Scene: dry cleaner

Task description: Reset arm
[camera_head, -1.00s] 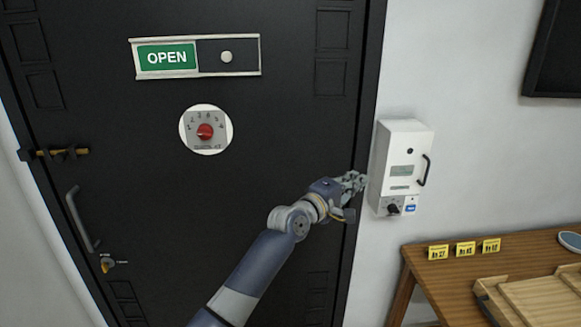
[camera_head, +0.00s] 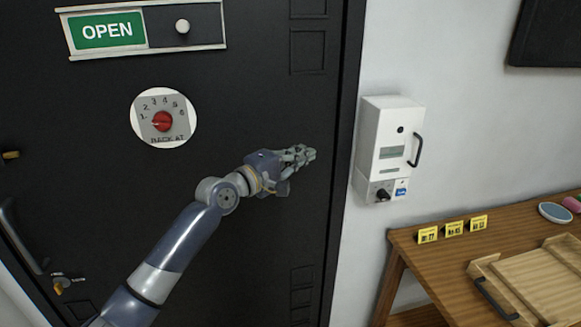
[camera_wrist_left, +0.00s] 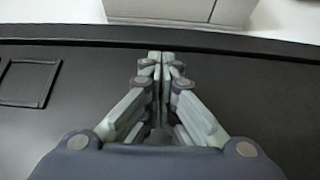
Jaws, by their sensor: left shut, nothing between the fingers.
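My left arm reaches in from the lower left in the head view. Its left gripper (camera_head: 306,155) is in front of the right part of the black door (camera_head: 245,85), pointing right toward the door's edge. In the left wrist view the fingers of the left gripper (camera_wrist_left: 160,58) are together, with nothing between them. Beyond the fingertips are the door's edge and the bottom of a white box. My right gripper is not in view.
A white wall box (camera_head: 388,140) with a handle hangs right of the door. A wooden table (camera_head: 405,240) at lower right bears yellow tags (camera_head: 454,229), a wooden tray (camera_head: 490,315) and a round dish (camera_head: 555,212). The door carries an OPEN sign (camera_head: 107,30) and a red dial (camera_head: 162,121).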

